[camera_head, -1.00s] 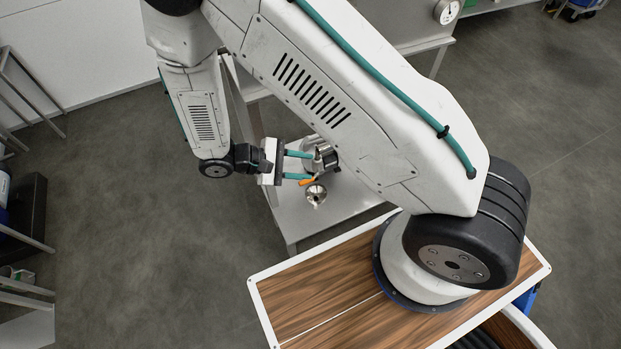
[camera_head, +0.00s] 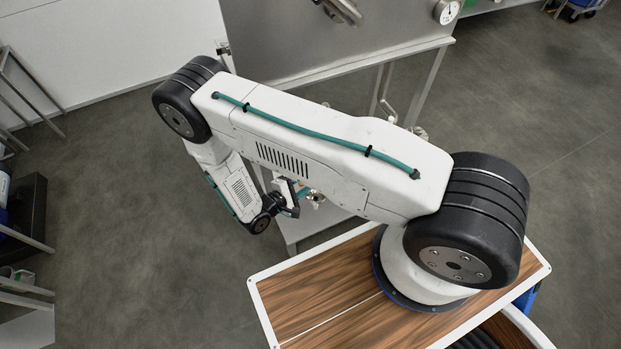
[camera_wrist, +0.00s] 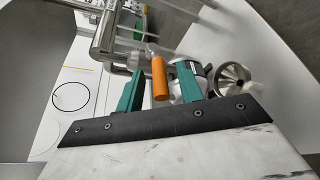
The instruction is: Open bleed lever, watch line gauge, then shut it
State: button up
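The bleed lever has an orange handle (camera_wrist: 159,77), seen in the wrist view on a metal pipe fitting. My gripper (camera_wrist: 160,69) has two green fingers, one on each side of the handle in the picture, with a visible gap on both sides. It is open; whether the handle lies between the tips or just beyond them I cannot tell. In the head view my gripper (camera_head: 301,192) is mostly behind my arm, and the lever is hidden. A round dial gauge (camera_head: 447,11) sits on the tank at the top right; its reading is too small to tell.
The steel tank (camera_head: 290,45) stands on legs behind my arm, above a low shelf (camera_head: 300,228). Open grey floor lies to the left and right.

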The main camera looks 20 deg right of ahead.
jog(key=shift+x, duration=1.45)
grip_shut()
